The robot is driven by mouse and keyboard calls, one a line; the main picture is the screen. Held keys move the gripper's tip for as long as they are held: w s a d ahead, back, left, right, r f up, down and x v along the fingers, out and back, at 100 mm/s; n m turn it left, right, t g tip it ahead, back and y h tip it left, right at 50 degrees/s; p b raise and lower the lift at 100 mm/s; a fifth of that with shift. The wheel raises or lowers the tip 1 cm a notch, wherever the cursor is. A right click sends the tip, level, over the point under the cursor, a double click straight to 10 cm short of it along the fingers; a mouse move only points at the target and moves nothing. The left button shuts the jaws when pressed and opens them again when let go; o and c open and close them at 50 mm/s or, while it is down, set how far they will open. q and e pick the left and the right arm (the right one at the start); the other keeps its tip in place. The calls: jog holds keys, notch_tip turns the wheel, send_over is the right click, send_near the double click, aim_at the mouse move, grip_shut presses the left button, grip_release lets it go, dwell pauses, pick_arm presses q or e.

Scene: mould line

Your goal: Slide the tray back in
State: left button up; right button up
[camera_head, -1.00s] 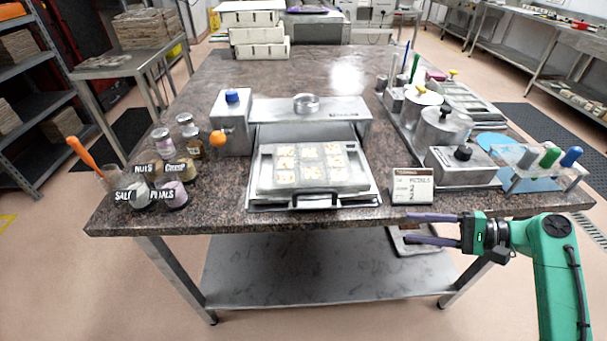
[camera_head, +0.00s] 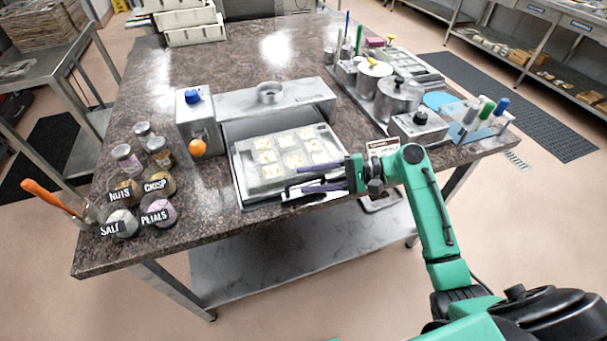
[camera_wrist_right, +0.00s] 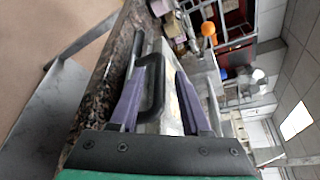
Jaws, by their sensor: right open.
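The metal tray (camera_head: 241,185) sticks out toward the table's front edge from a grey metal unit (camera_head: 280,100). It carries a pale mould (camera_head: 270,180) with several cream squares. My right gripper (camera_head: 291,183) is open at the tray's front edge, reaching in from the right. In the right wrist view, the tray's black loop handle (camera_wrist_right: 154,88) stands between the two spread purple fingers (camera_wrist_right: 159,85), and no grip on it shows. In the head view the arm and fingers largely hide the handle. My left gripper is not in view.
Jars labelled nuts, crisp, salt and petals (camera_head: 140,205) stand left of the unit. A blue-knobbed box (camera_head: 197,130) with an orange ball adjoins it. Pots (camera_head: 397,97), a knobbed box (camera_head: 420,127) and a tube rack (camera_head: 478,125) stand to the right. A small sign (camera_head: 383,146) is partly hidden behind my right arm.

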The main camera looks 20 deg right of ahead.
jog(key=shift+w+a+f, duration=0.2)
jog(key=shift+a+f, duration=0.05)
jog(key=shift+a, duration=0.25)
jog(key=shift+a, duration=0.1)
grip_shut()
dwell(1.0)
